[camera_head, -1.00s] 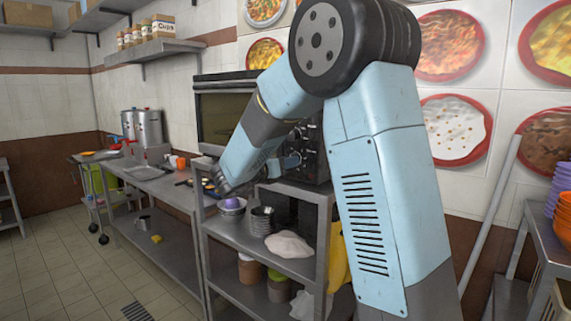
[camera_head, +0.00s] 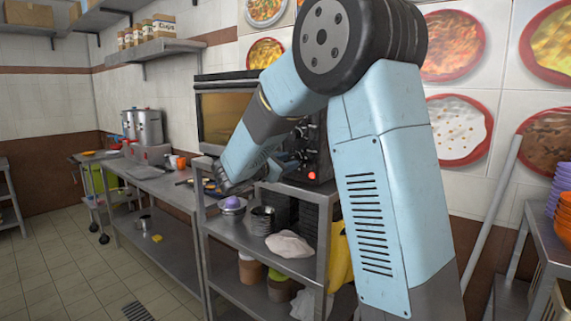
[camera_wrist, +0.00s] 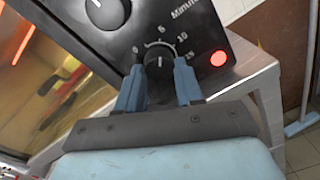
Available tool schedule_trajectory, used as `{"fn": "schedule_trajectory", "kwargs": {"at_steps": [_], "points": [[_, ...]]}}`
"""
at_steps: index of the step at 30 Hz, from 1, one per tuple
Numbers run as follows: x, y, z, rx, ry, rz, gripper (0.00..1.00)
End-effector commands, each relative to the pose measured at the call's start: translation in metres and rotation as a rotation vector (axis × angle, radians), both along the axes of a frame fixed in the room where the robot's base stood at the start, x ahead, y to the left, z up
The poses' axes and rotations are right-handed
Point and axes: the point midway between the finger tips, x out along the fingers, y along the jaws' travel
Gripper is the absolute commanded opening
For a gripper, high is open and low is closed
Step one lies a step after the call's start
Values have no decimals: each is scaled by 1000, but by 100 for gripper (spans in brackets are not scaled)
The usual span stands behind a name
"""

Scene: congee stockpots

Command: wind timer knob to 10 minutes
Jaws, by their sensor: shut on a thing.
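The timer knob (camera_wrist: 158,62) is a dark round dial on the black control panel (camera_wrist: 215,35) of an oven, with 0, 5, 10 and 15 and part of the word "Minutes" around it. Its pale pointer line looks roughly upright in the wrist view; I cannot read the exact minute. My gripper (camera_wrist: 160,82) is shut on the knob, one blue finger on each side. In the head view my gripper (camera_head: 290,160) is small and partly hidden against the panel. A red lamp (camera_wrist: 218,58) glows right of the knob; it also shows in the head view (camera_head: 312,175).
Another knob (camera_wrist: 107,10) sits above on the panel. The oven window (camera_head: 228,118) glows amber. A metal shelf rack (camera_head: 262,240) with bowls and a white cloth (camera_head: 290,244) stands below my arm. A steel counter (camera_head: 155,180) runs left.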

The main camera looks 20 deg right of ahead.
Motion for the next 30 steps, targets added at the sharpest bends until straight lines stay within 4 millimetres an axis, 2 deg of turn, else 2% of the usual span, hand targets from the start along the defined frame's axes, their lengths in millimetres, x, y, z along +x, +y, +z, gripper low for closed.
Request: {"fn": "schedule_trajectory", "kwargs": {"at_steps": [18, 30], "points": [[-2, -3, -1, 323, -441, -8, 6], [-2, -3, -2, 432, -590, -9, 6]]}}
